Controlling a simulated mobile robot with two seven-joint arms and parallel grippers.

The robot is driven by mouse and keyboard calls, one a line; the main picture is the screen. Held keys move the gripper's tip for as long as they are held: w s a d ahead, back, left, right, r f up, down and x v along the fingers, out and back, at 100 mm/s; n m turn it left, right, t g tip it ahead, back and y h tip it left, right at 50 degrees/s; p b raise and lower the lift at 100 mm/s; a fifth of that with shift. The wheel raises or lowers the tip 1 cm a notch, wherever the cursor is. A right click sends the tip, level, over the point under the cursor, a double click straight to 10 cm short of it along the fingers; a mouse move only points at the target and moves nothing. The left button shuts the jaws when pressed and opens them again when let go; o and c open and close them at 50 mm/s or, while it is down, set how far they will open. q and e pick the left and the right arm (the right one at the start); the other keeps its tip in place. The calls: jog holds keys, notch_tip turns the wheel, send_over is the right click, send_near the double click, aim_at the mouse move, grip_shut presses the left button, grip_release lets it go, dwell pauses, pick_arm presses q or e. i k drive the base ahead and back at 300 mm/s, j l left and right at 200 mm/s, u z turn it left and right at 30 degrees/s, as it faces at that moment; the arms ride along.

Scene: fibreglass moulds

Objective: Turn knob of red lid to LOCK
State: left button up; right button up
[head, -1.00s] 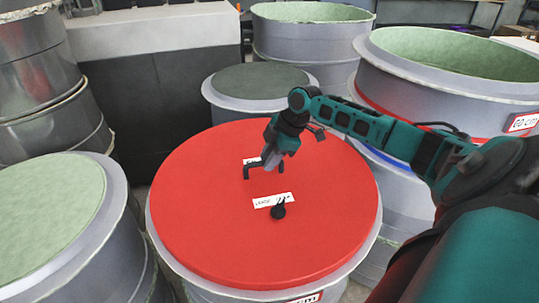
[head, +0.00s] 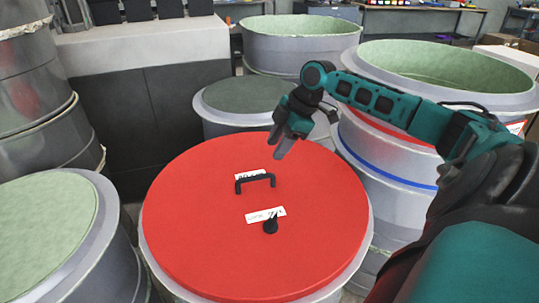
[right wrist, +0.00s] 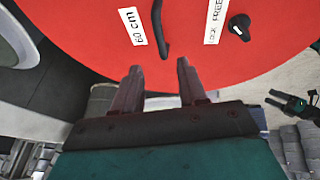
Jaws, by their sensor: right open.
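The red lid (head: 190,240) covers a round grey mould. It carries a black bar handle (head: 255,180) and, nearer me, a small black knob (head: 270,227). The knob sits beside a white LOCK/FREE label (head: 262,215). Its tip points toward the label's right half; I cannot read its exact setting. My right gripper (head: 281,152) is open and empty above the lid's far edge, beyond the handle. The right wrist view shows the knob (right wrist: 239,27) at upper right, apart from the fingers (right wrist: 159,72). What appears to be my left gripper (right wrist: 290,102) shows at the right edge.
A white "60 cm" label (right wrist: 132,26) lies beyond the handle. A lower mould with a dark green top (head: 250,93) stands behind the lid. Tall moulds (head: 440,70) stand at the right and another (head: 40,215) at the left. Space above the lid is clear.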

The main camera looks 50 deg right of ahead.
aim_at(271, 226)
jog(key=k, duration=1)
